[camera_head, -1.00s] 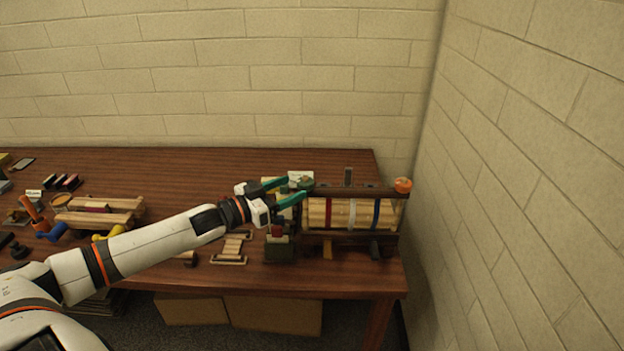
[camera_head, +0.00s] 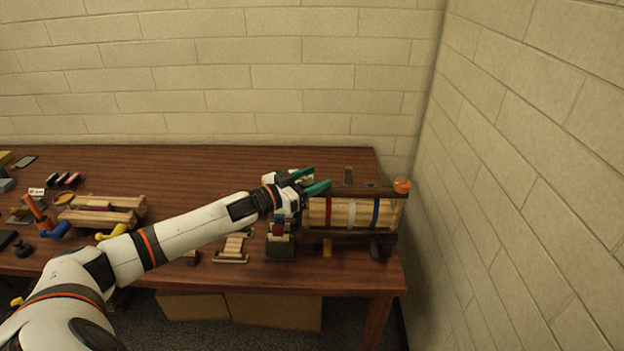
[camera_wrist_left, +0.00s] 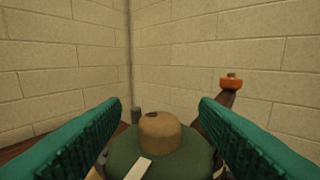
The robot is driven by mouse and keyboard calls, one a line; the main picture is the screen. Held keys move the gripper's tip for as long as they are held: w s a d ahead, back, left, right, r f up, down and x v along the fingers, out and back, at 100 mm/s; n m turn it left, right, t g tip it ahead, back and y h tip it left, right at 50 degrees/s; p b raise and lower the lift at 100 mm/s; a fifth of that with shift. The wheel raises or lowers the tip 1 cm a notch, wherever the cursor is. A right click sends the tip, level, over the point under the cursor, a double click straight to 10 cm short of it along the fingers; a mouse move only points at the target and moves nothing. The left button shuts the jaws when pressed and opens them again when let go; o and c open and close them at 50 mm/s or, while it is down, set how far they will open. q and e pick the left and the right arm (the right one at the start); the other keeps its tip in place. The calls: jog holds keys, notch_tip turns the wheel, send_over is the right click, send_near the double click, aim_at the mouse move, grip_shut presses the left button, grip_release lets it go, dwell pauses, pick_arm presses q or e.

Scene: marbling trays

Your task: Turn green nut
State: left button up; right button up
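The green nut (camera_wrist_left: 190,160) shows in the left wrist view as a wide round green piece low in the middle. A tan rounded end (camera_wrist_left: 160,132) stands up through it, and a pale strip (camera_wrist_left: 139,168) lies on its near side. My left gripper (camera_head: 320,177) is open, with one teal finger on each side of the nut; it also fills both sides of the left wrist view (camera_wrist_left: 160,105). I cannot tell whether the fingers touch the nut. In the head view the gripper hides the nut. My right gripper is out of view.
An orange nut (camera_head: 402,186) tops the right end of the dark-beamed press, which holds pale wood (camera_head: 342,212) with coloured bands. A small dark-green block (camera_head: 280,245) stands left of it. Walls rise close behind and right. Other tools lie on the table's left.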

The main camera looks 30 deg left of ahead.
pick_arm(q)
jog(key=c, duration=0.8)
jog(key=shift+r+h, duration=0.1)
jog(key=shift+h, duration=0.2)
jog(key=shift+m+g+h, duration=0.7)
jog(key=shift+m+h, duration=0.3)
jog(key=shift+h, duration=0.1)
jog(key=m+g+h, duration=0.2)
jog(key=shift+s+d+h, duration=0.1)
jog(key=shift+d+h, duration=0.1)
jog(key=shift+h, duration=0.2)
jog(key=shift+s+d+m+g+h+b, duration=0.1)
jog(key=shift+m+g+h+b, duration=0.55)
jog(key=shift+m+g+h, duration=0.35)
jog(key=shift+s+m+g+h+b, duration=0.1)
jog(key=shift+m+g+h+b, duration=0.3)
jog(key=shift+g, duration=0.1)
jog(key=shift+d, duration=0.1)
